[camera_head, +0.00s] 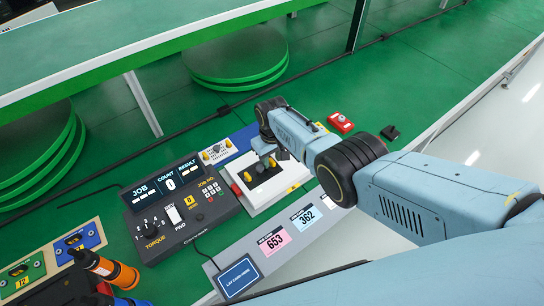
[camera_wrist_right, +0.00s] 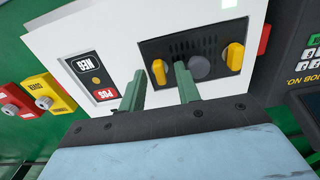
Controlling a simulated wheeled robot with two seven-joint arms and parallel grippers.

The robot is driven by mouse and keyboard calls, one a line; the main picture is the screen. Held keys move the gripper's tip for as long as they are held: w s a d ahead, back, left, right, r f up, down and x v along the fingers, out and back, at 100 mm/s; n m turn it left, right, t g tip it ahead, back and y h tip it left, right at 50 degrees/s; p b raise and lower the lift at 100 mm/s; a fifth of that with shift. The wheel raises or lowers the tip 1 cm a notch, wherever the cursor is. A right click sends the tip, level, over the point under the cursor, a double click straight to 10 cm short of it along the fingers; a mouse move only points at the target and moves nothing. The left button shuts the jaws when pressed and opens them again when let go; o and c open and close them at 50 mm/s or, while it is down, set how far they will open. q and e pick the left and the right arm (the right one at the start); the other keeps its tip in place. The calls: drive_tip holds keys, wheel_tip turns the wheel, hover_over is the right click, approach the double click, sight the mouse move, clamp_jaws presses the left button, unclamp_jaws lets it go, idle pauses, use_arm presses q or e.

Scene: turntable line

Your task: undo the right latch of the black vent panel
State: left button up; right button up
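The black vent panel (camera_head: 266,178) is set in a white box; in the right wrist view the panel (camera_wrist_right: 212,44) has a grey knob (camera_wrist_right: 197,67) between two yellow latches. The wrist view is turned about, so the panel's right latch (camera_wrist_right: 158,70) appears on the left there, and the other latch (camera_wrist_right: 235,57) on the right. Both latches stand roughly upright in that view. My right gripper (camera_head: 264,156) is over the panel. In the wrist view its fingers (camera_wrist_right: 160,78) are open, one on each side of the right latch; contact cannot be told. My left gripper is not in view.
The dark torque console (camera_head: 185,212) stands close left of the white box. A red button unit (camera_head: 340,122) and a small black block (camera_head: 390,132) lie to the right. Number cards line the grey strip (camera_head: 260,255) in front. Orange-and-black tools (camera_head: 105,268) stand at lower left.

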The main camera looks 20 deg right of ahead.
sight(272, 160)
drive_tip(key=shift+r+p, duration=0.3)
drive_tip(key=shift+r, duration=0.05)
wheel_tip(272, 160, up, 13)
drive_tip(key=p, duration=0.5)
drive_tip(key=shift+f, duration=0.2)
